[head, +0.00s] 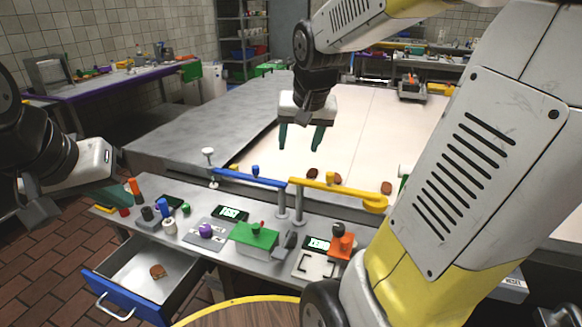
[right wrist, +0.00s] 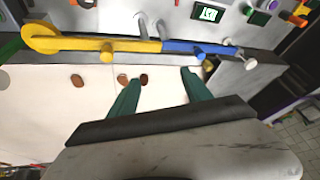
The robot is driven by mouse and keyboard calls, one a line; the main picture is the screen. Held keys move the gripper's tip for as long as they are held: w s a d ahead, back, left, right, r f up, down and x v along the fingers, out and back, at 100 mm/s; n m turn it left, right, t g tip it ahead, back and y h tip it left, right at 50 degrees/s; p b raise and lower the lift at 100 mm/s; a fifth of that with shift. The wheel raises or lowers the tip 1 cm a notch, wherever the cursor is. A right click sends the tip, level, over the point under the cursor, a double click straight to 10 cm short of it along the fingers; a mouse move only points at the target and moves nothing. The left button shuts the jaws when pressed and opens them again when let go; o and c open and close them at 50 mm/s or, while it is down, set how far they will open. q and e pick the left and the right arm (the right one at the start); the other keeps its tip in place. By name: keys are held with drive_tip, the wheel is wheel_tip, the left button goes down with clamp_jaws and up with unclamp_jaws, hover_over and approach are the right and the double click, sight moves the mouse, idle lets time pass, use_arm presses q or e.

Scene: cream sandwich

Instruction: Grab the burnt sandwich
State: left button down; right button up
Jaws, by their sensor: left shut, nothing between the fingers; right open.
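Several small brown sandwich pieces lie on the pale belt surface beyond the blue and yellow bars. The left one (head: 312,174) looks dark and also shows in the right wrist view (right wrist: 143,79). A second piece (head: 330,176) is close beside it and looks lighter in the right wrist view (right wrist: 123,78). A third (head: 386,187) lies further right. Which one is burnt I cannot tell surely. My right gripper (head: 301,148) is open and empty above the belt, with the pieces beyond its fingertips.
A blue bar (head: 250,179) and a yellow bar (head: 338,191) stand along the belt's near edge. The grey worktable (head: 190,236) holds colored knobs, blocks and displays. The belt's middle is clear.

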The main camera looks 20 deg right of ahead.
drive_tip(key=w+d+f+m+g+h, duration=0.1)
drive_tip(key=w+d+f+m, duration=0.1)
drive_tip(key=w+d+f, duration=0.4)
drive_tip(key=w+d+f+m+h, duration=0.15)
drive_tip(key=w+f, duration=0.25)
drive_tip(key=w, duration=0.4)
approach(312, 173)
drive_tip(key=shift+m+g, duration=0.3)
drive_tip(key=shift+m, duration=0.15)
drive_tip(key=x, duration=0.8)
drive_tip(key=shift+w+a, duration=0.1)
drive_tip(key=shift+w, duration=0.05)
drive_tip(key=shift+r, duration=0.1)
clamp_jaws()
